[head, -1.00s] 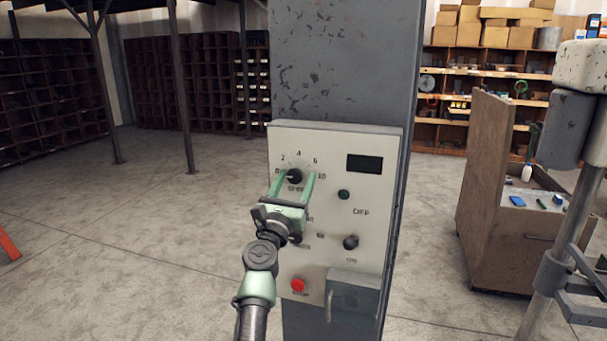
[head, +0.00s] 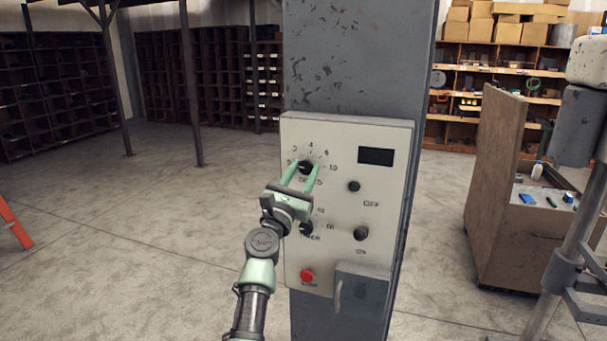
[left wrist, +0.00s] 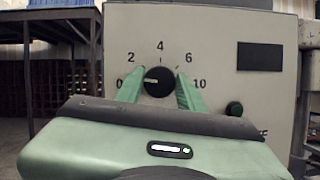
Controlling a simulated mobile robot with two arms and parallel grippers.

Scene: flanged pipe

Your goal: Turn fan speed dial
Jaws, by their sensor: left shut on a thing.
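The fan speed dial (head: 306,167) is a round black knob at the upper left of a pale control panel (head: 388,205). A scale from 0 to 10 runs around it. In the left wrist view the dial (left wrist: 158,82) shows a white mark pointing left, near the 0. My left gripper (head: 305,170) has its green fingers on either side of the dial and is shut on it. The fingers hide part of the dial's label. My right gripper is not in view.
The panel also carries a dark display (head: 376,156), a green button (head: 354,186), another black knob (head: 361,233) and a red button (head: 307,276). It is mounted on a grey column (head: 355,60). A wooden cabinet (head: 500,240) stands right; open floor lies left.

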